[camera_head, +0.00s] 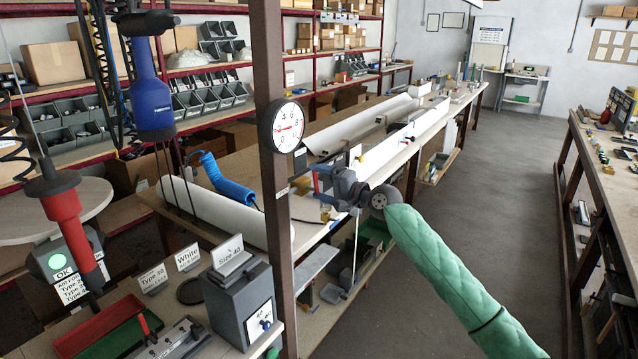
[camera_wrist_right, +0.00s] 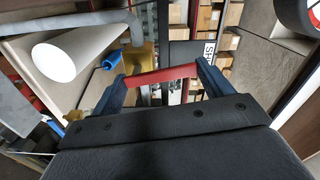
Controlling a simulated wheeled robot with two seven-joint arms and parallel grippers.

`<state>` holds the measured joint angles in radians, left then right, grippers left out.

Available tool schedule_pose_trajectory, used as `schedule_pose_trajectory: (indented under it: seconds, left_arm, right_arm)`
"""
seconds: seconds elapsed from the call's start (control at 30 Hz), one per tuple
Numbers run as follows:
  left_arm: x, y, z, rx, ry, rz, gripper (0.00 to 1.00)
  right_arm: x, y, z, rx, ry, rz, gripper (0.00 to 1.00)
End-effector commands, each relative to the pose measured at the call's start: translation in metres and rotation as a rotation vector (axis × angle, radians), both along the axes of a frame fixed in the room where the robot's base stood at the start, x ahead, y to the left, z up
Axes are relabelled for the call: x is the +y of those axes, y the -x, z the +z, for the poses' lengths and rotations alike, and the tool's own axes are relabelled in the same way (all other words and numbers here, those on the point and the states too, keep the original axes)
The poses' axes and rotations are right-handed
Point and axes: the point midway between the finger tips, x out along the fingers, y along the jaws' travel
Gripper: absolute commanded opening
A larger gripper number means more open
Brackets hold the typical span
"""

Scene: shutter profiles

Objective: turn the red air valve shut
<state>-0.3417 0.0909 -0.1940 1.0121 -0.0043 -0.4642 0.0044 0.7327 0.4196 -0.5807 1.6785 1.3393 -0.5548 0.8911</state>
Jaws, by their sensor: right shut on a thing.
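The red air valve lever (camera_wrist_right: 162,75) shows in the right wrist view as a short red bar between my right gripper's two blue fingers. Behind it is a brass-coloured valve body (camera_wrist_right: 146,58) on a grey pipe (camera_wrist_right: 137,28). My right gripper (camera_wrist_right: 160,82) is shut on the red lever. In the head view my right gripper (camera_head: 318,182) is beside the brown post, at the end of the green-sleeved arm; the lever is small and mostly hidden there. My left gripper is not in view.
A round pressure gauge (camera_head: 289,126) with a red needle is on the brown post (camera_head: 272,60) just above the gripper. A blue coiled hose (camera_head: 228,182) and a long white roll (camera_head: 225,213) lie behind. A grey box (camera_head: 238,302) stands at the front. The aisle floor (camera_head: 500,190) is clear.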

Motion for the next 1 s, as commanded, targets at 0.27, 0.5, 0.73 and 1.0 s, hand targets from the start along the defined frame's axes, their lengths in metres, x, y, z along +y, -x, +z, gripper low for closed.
schedule_pose_trajectory:
  seconds: [0.27, 0.5, 0.73, 1.0]
  left_arm:
    - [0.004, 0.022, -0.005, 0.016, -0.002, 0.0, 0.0]
    - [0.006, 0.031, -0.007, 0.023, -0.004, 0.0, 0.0]
    - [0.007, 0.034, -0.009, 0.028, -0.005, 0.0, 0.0]
    - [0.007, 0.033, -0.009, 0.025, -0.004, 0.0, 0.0]
  right_arm:
    - [-0.005, -0.005, 0.003, 0.113, -0.086, -0.004, 0.38]
    - [-0.006, -0.006, 0.003, 0.154, -0.115, -0.005, 0.38]
    - [-0.006, -0.007, 0.002, 0.161, -0.12, -0.004, 0.38]
    - [-0.006, -0.007, 0.002, 0.161, -0.12, -0.005, 0.89]
